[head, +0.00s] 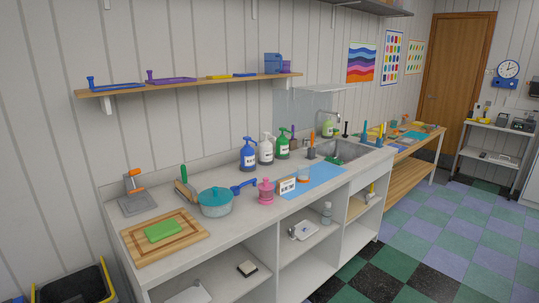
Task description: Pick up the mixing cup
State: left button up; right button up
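A small cup-like thing (303,174), pale with an orange band, stands on the blue mat (322,181) on the counter. It looks like the mixing cup, but it is too small in the head view to be sure. A small white sign with dark print (287,186) stands just left of it, at the mat's left end. Neither of my grippers shows in the head view.
The counter (243,225) also holds a teal pot (215,202), a pink bottle (265,192), a cutting board (142,249) with a green block, and pump bottles (248,154). A sink (345,150) lies to the right. Checkered floor in front is clear.

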aim_at(303, 177)
jog(key=i+l+u, duration=0.3)
jog(key=i+l, duration=0.3)
jog(key=i+l+u, duration=0.35)
jog(key=i+l, duration=0.3)
jog(key=l, duration=0.15)
jog(key=l+u, duration=0.25)
jog(key=l, duration=0.55)
jog(key=l+u, duration=0.2)
jog(key=l, duration=0.6)
jog(key=l+u, duration=0.25)
jog(key=l, duration=0.5)
jog(key=k+l+u, duration=0.15)
jog(key=k+l, duration=0.5)
jog(key=l, duration=0.1)
